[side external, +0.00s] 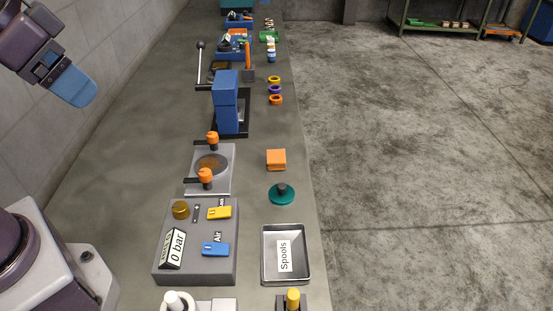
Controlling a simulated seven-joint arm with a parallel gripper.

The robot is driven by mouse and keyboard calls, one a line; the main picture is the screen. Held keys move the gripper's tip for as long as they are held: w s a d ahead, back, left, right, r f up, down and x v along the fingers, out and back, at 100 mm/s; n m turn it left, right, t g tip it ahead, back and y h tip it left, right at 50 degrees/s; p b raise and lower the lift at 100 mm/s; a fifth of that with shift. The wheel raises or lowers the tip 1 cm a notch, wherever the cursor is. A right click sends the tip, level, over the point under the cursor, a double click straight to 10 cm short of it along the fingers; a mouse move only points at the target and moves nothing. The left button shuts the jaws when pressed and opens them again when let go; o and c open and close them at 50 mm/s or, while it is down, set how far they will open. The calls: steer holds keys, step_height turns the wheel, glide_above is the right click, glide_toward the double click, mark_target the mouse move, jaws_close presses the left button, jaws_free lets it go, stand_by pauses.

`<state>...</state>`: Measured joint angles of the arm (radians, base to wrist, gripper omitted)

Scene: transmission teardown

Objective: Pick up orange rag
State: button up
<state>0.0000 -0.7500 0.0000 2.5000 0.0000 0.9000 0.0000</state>
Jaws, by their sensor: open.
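The orange rag (276,160) is a small folded, block-like square lying flat on the grey bench, right of the plate with orange knobs and beyond the teal disc. My gripper (76,90) is at the upper left, high above the bench's left side, with blue fingers pointing down to the right. It is open and well apart from the rag. The gap between its fingers is hard to see from this side. Nothing shows between the fingers.
A teal disc (282,194) and a tray labelled Spools (266,279) are nearer than the rag. Left are a plate with orange knobs (226,182) and a grey control box (168,272). A blue press (227,102) with a lever and coloured rings (275,99) are beyond.

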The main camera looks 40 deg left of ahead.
steer(key=n+g+y, duration=0.2)
steer(key=n+y, duration=0.1)
steer(key=n, duration=0.6)
glide_toward(276, 156)
steer(key=x, duration=0.9)
steer(key=shift+f, duration=0.2)
